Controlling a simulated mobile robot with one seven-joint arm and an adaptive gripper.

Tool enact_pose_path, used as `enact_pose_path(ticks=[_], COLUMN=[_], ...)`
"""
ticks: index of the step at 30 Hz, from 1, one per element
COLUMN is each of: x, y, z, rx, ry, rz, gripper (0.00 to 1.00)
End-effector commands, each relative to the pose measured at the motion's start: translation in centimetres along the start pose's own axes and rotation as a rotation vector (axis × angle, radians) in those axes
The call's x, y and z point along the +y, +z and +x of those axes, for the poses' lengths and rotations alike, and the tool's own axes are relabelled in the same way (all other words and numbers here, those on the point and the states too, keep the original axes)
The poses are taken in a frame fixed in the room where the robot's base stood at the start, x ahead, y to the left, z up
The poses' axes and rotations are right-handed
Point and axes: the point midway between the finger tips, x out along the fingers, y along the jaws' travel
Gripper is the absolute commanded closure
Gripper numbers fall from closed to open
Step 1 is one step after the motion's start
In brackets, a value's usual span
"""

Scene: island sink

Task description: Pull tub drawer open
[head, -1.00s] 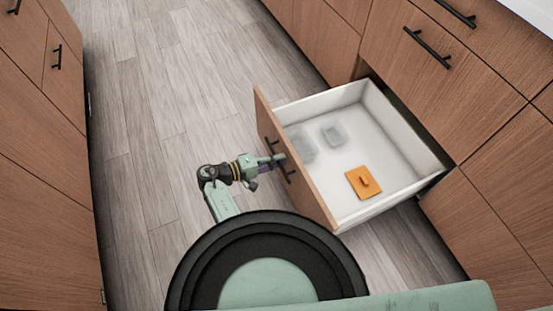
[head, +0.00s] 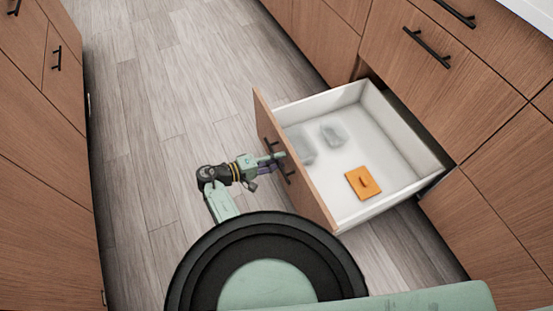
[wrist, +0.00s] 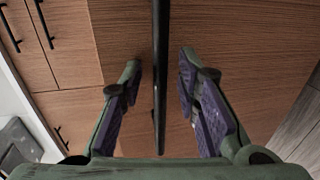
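The tub drawer (head: 355,205) stands pulled far out of the cabinet, with its white inside in full view in the head view. Its wooden front (head: 300,185) faces my arm and carries a black bar handle (head: 278,162). In the wrist view the handle (wrist: 160,75) runs upright between my two fingers. My gripper (head: 280,157) is at the handle; in the wrist view my gripper (wrist: 160,88) is open, with a gap between the handle and the purple pad on each side.
An orange lidded item (head: 363,183) and translucent grey containers (head: 334,135) lie in the drawer. Closed wooden cabinets (head: 40,180) stand at the left. Wood-plank floor (head: 165,90) is clear between the cabinet rows.

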Motion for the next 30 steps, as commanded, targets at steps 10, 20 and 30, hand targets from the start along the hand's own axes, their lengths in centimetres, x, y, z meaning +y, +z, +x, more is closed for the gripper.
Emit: enact_pose_path(ticks=[10,20,30], x=[0.0,0.0,0.0], y=[-0.1,-0.1,0.0], z=[-2.8,-9.6,-12.0], rx=[0.005,0.004,-0.001], ry=[0.000,0.000,0.000], rz=[0.000,0.000,0.000], gripper=[0.70,0.70,0.70])
